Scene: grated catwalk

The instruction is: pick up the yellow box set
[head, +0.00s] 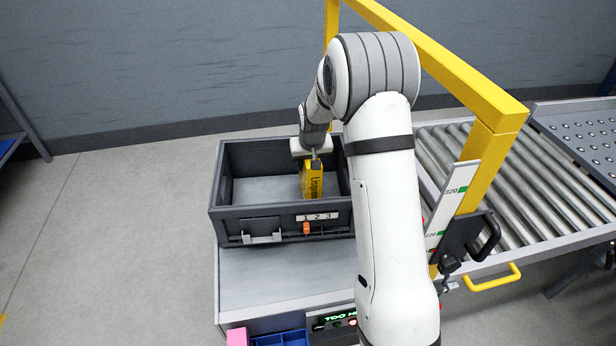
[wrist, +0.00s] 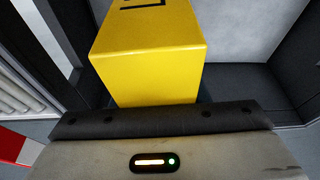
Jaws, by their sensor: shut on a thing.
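The yellow box set (head: 313,184) has dark lettering on its side and stands upright inside a dark grey crate (head: 232,222), toward the crate's right side. My gripper (head: 312,158) reaches down into the crate from above and is shut on the top of the yellow box set. In the wrist view the yellow box set (wrist: 150,55) fills the upper middle, just beyond the gripper body (wrist: 160,118). The fingertips are hidden there. I cannot tell whether the box touches the crate floor.
The crate has a "1 2 3" label and an orange clip (head: 306,228) on its front. It sits on a grey bench (head: 270,280). A yellow frame (head: 455,70) and a roller conveyor (head: 535,180) stand to the right. Blue and pink items lie at the bench's front.

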